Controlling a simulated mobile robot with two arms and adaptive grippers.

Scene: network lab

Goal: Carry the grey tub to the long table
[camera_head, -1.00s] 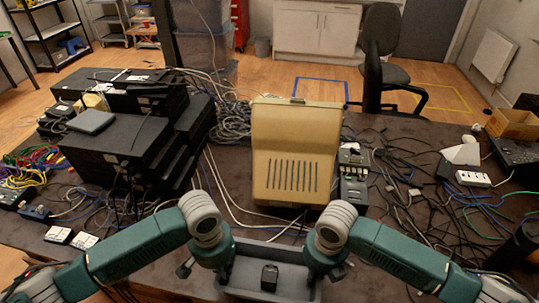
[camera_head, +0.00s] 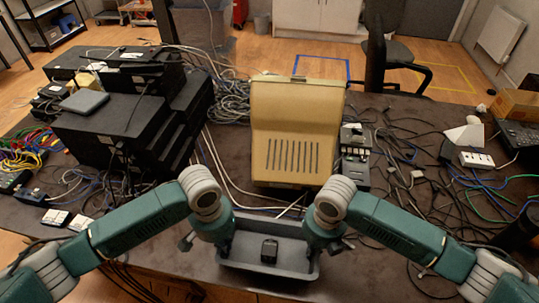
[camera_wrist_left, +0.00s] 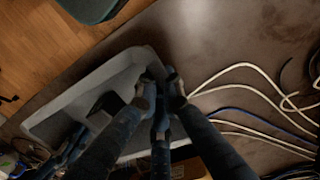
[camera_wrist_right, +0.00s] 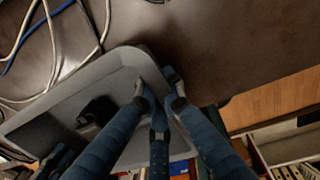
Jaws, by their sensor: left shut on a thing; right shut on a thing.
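The grey tub (camera_head: 262,274) is low in the middle of the head view, over the near part of the dark table (camera_head: 345,268). A small black object (camera_head: 269,250) stands inside it. My left gripper (camera_head: 222,250) is shut on the tub's left end wall, and my right gripper (camera_head: 317,250) on its right end wall. The left wrist view shows the tub's pale rim (camera_wrist_left: 95,78) between the fingers. The right wrist view shows the other rim (camera_wrist_right: 85,75). Whether the tub's base touches the table is hidden.
A beige case (camera_head: 295,130) stands just behind the tub. Stacked black boxes (camera_head: 115,135) are at left, with a grey-green pad on top. Loose cables (camera_head: 425,190) cover the right side. A white power strip (camera_head: 477,160) lies there. An office chair (camera_head: 390,65) stands behind the table.

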